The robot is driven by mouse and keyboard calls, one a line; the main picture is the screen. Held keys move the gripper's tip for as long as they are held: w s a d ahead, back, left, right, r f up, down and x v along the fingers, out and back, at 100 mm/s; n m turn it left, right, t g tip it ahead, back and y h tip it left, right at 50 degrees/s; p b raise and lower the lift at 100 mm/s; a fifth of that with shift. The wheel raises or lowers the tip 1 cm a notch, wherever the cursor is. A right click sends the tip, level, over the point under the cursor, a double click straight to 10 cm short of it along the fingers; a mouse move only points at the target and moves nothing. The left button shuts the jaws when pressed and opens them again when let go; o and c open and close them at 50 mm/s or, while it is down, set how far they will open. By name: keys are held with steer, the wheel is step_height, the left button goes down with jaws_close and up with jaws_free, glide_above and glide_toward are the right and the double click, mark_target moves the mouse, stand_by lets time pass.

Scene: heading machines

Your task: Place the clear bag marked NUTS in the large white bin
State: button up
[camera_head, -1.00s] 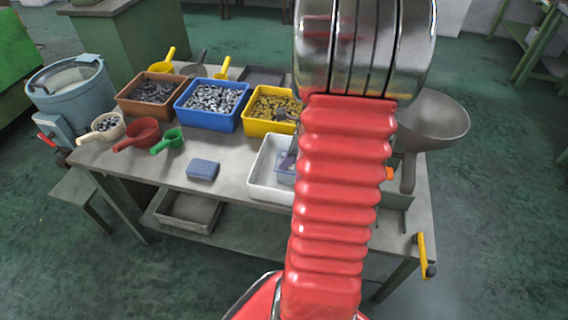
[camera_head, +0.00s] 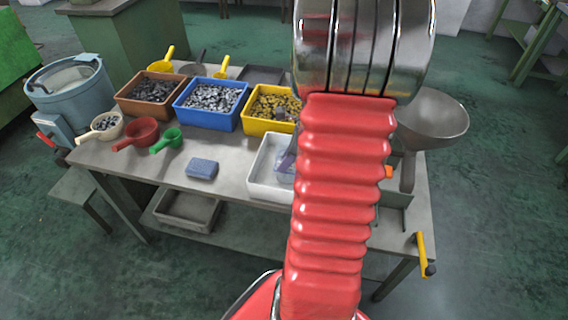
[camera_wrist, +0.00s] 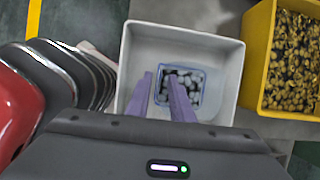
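The large white bin (camera_head: 268,188) stands on the table, partly hidden behind my red arm. It fills the middle of the wrist view (camera_wrist: 225,75). A clear bag (camera_wrist: 188,93) with a blue edge and grey metal pieces lies inside the bin. Its marking is not readable. My gripper (camera_wrist: 161,73) has two purple fingers, spread apart over the bin. The right finger crosses in front of the bag and the left finger is beside its left edge. The gripper looks open and not closed on the bag. In the head view, one purple finger (camera_head: 288,160) shows at the bin.
A yellow bin (camera_head: 262,127) of brass-coloured parts stands behind the white bin, with a blue bin (camera_head: 208,120) and brown bin (camera_head: 147,110) farther left. A blue block (camera_head: 202,168) lies on the table. A grey metal bowl (camera_head: 432,117) is at right.

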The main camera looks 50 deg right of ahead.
steer(key=v, duration=1.2)
steer(key=shift+w, duration=0.1)
stand_by(0.4)
steer(key=w+a+r+n+h, duration=0.1)
steer(key=w+a+r+n, duration=0.15)
steer(key=a+n, duration=0.55)
steer(key=w+a+r+n, duration=0.25)
steer(key=a+n, duration=0.25)
steer(key=a, duration=0.5)
steer(key=s+a+r+n, duration=0.2)
steer(key=a+n, duration=0.5)
steer(key=n, duration=0.1)
steer(key=s+a+r+n+t, duration=0.1)
steer(key=s+a+r+n, duration=0.1)
steer(key=a+n, duration=0.6)
steer(key=shift+s+a+n+h, duration=0.3)
steer(key=shift+s+n+h, duration=0.1)
steer(key=shift+s+n, duration=0.25)
